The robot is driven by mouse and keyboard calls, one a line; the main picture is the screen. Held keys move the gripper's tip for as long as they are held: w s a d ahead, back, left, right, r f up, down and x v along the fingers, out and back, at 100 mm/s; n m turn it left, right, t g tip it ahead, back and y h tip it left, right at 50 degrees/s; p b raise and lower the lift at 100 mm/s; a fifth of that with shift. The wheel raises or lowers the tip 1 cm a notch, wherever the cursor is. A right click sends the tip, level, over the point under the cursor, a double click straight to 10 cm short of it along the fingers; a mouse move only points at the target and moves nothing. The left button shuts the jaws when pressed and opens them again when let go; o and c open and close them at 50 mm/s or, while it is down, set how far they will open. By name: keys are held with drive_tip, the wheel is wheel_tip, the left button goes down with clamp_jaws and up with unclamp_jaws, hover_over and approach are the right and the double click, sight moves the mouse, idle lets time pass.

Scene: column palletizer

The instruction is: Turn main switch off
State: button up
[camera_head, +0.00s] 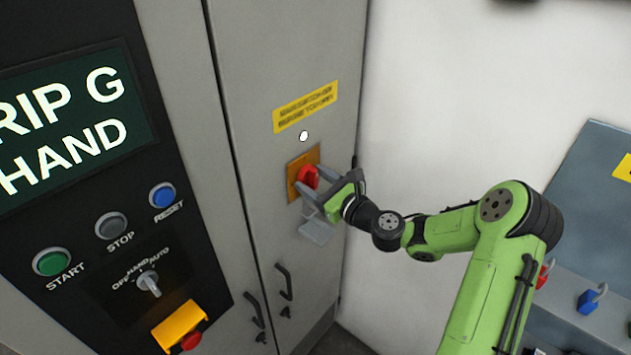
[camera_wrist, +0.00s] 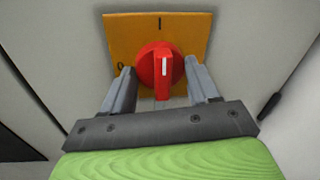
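The main switch is a red rotary knob (camera_head: 308,177) on an orange-yellow plate (camera_head: 293,188) on the grey cabinet door. In the wrist view the red knob (camera_wrist: 152,62) has a white mark pointing up to the "I" on its plate (camera_wrist: 193,30); the "0" is at the left. My gripper (camera_head: 311,191) is at the switch. In the wrist view my gripper's two fingers (camera_wrist: 162,85) stand open on either side of the knob's grip, with a visible gap on each side. The knob's lower end lies between the fingers.
A yellow warning label (camera_head: 306,107) is above the switch. At the left is a black control panel with START (camera_head: 52,262), STOP (camera_head: 111,226) and RESET (camera_head: 163,196) buttons and a mode selector (camera_head: 149,283). Black door handles (camera_head: 285,282) are below. A blue padlock (camera_head: 588,302) is at the right.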

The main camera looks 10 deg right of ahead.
drive_tip(key=shift+c, duration=1.2)
drive_tip(key=shift+f+n+b, duration=0.1)
drive_tip(key=shift+n+b, duration=0.2)
drive_tip(key=n+b, duration=0.1)
drive_tip(key=n, duration=0.1)
drive_tip(key=n+b, duration=0.1)
drive_tip(key=b, duration=0.1)
drive_tip(key=shift+d+f+n, duration=0.1)
drive_tip(key=shift+f+n, duration=0.1)
drive_tip(key=shift+n, duration=0.2)
drive_tip(key=n+y+b, duration=0.1)
drive_tip(key=n+b, duration=0.3)
drive_tip(key=shift+w+n, duration=0.1)
drive_tip(key=shift+n, duration=0.3)
drive_tip(key=n+y+b, duration=0.1)
drive_tip(key=n+b, duration=0.4)
drive_tip(key=n, duration=0.1)
drive_tip(key=shift+d, duration=0.1)
drive_tip(key=shift+r+n+y+b, duration=0.15)
drive_tip(key=shift+n+y+b, duration=0.15)
drive_tip(key=shift+n+b, duration=1.55)
drive_tip(key=shift+n, duration=0.25)
